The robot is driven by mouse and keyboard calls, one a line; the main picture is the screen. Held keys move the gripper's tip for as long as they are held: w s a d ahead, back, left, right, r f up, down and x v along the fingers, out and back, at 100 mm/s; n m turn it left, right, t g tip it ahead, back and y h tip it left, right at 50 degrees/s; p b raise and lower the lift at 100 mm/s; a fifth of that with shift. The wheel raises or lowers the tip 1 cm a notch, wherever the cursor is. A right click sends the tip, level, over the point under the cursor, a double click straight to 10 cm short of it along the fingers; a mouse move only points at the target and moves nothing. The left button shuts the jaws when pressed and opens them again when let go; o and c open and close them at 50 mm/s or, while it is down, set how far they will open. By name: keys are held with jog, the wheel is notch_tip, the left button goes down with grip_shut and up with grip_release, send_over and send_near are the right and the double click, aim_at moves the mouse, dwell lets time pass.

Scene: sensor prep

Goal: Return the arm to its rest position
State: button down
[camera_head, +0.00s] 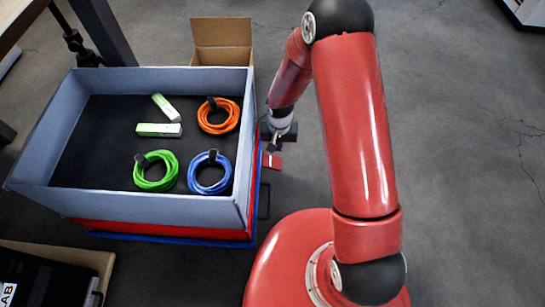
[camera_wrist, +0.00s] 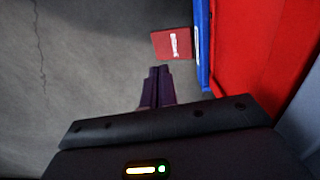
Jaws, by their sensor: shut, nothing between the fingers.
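My gripper (camera_wrist: 158,72) is shut and empty in the wrist view, its two dark fingers together over the grey floor. In the head view my red arm rises at the right and bends down, so that my gripper (camera_head: 274,146) hangs just right of the grey-walled bin (camera_head: 150,80). The fingertips are too small to make out well there. A red flat piece with white lettering (camera_wrist: 172,43) lies beyond the fingertips; it also shows in the head view (camera_head: 272,161), beside the bin's right side.
The bin holds orange (camera_head: 232,125), green (camera_head: 140,180) and blue (camera_head: 195,187) cable coils and two green-white boxes (camera_head: 150,130). An open cardboard box (camera_head: 222,32) stands behind it. A dark case (camera_head: 40,280) is at lower left. The floor at right is clear.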

dwell(0.4)
jog(key=s+d+r+t+p, duration=0.15)
jog(key=d+r, duration=0.25)
jog(key=r, duration=1)
jog(key=d+r+t+p, duration=0.15)
jog(key=d+r, duration=0.25)
jog(key=r, duration=1)
jog(key=s+d+r+t+p, duration=0.1)
jog(key=s+d+r+p, duration=0.1)
jog(key=s+r, duration=0.7)
jog(key=s+d+r+t+p, duration=0.1)
jog(key=s+d+r+p, duration=0.2)
jog(key=s+r, duration=0.6)
jog(key=shift+s+d+r+t, duration=0.3)
jog(key=shift+s+r, duration=0.05)
jog(key=shift+r, duration=0.15)
